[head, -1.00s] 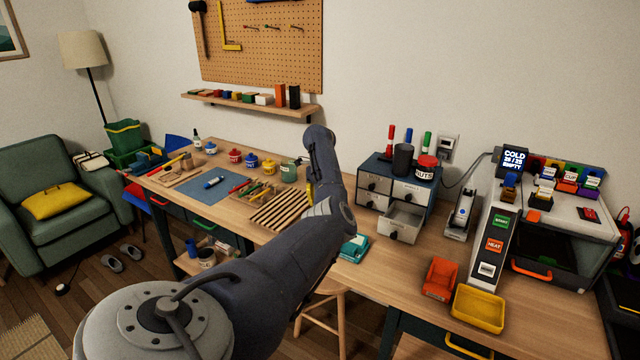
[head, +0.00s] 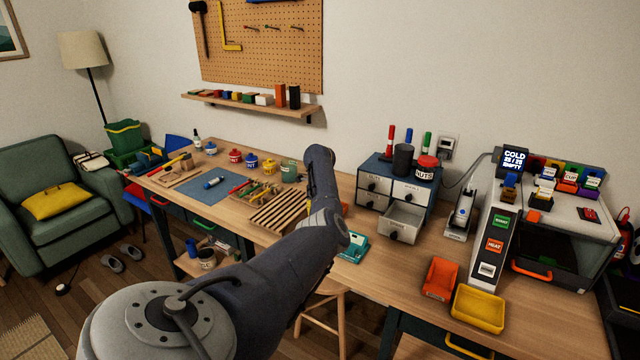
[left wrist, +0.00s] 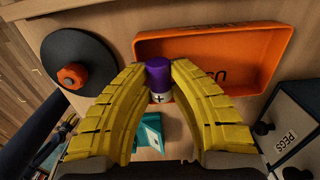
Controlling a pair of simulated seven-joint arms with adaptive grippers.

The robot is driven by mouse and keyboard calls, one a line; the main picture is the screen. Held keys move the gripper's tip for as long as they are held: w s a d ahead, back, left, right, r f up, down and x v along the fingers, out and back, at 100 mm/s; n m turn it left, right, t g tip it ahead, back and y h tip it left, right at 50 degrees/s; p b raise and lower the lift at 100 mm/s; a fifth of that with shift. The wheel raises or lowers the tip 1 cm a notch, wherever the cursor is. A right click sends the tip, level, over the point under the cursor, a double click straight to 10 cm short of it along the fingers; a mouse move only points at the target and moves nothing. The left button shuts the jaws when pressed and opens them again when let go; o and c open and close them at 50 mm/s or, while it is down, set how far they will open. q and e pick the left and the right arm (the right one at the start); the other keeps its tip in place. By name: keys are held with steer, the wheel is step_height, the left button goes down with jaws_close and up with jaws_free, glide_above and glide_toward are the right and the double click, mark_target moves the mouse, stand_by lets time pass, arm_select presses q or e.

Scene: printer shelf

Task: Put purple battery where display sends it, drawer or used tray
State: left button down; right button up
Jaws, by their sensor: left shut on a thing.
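The purple battery (left wrist: 158,77) is held upright between the yellow fingers of my left gripper (left wrist: 162,82) in the left wrist view; a plus sign shows on its pale end. Just beyond it lies an orange tray (left wrist: 283,30) with partly hidden, upside-down lettering that starts "US". In the head view, my left arm hides the gripper and battery. A small drawer (head: 405,219) of the grey cabinet stands open. My right gripper is not in view.
A cabinet face marked "PEGS" (left wrist: 291,135) is close on the right in the wrist view; a dark disc with an orange knob (left wrist: 72,76) is on the left. A teal object (head: 354,247), an orange bin (head: 440,276) and a yellow tray (head: 478,309) stand on the bench (head: 375,285).

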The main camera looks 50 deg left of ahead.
arm_select(q)
steer(key=shift+f, duration=0.35)
steer(key=shift+s+d+f, duration=0.1)
steer(key=shift+d+f, duration=0.05)
steer(key=shift+f, duration=0.2)
steer(key=c, duration=1.3)
jaws_free()
steer(key=shift+f, duration=0.1)
step_height(320, 180, up, 14)
steer(key=shift+f, duration=0.15)
